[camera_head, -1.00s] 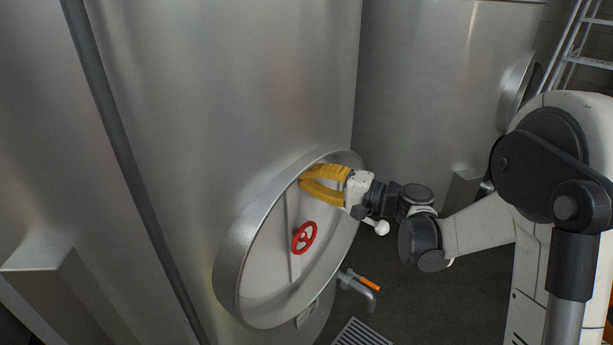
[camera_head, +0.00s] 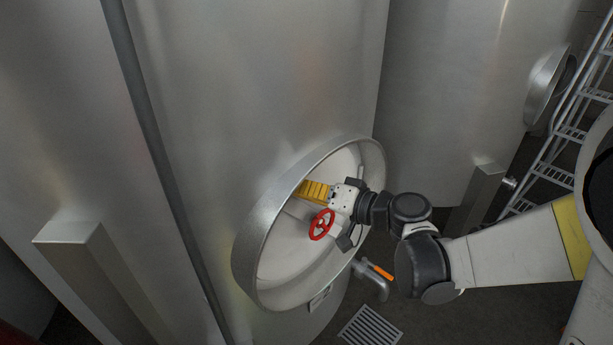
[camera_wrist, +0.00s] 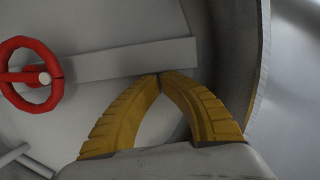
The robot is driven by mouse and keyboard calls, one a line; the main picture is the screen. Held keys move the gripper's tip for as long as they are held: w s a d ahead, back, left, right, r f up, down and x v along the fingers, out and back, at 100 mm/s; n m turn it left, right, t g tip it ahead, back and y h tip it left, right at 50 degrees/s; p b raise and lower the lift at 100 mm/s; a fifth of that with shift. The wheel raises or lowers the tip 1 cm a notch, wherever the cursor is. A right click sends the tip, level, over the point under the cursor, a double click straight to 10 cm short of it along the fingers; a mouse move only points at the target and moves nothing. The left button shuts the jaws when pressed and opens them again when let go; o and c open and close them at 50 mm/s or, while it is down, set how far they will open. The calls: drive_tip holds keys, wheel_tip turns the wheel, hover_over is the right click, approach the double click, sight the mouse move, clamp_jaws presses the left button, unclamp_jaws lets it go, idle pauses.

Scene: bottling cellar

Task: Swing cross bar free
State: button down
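The cross bar (camera_wrist: 120,60) is a flat grey-white bar across the round hatch door (camera_head: 285,262). A red handwheel (camera_head: 321,225) sits at its middle and also shows in the wrist view (camera_wrist: 30,76). In the head view the bar lies slanted and is mostly hidden by the wheel and my gripper. My gripper (camera_wrist: 160,76) has its yellow fingertips together at the bar's lower edge in the wrist view, near the bar's end. Nothing shows between the fingers. Whether they touch the bar is hard to tell. In the head view my gripper (camera_head: 301,189) is inside the hatch rim, above the wheel.
The raised metal hatch rim (camera_head: 243,250) surrounds the door closely. An orange-handled tap (camera_head: 372,280) juts out below right of it. A floor drain (camera_head: 370,328) lies below. A second tank with its own hatch (camera_head: 545,88) and a rack (camera_head: 590,100) stand right.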

drive_tip(key=shift+s+a+f+n+h+b, duration=0.55)
drive_tip(key=shift+s+a+f+n, duration=0.7)
drive_tip(key=shift+s+n, duration=0.15)
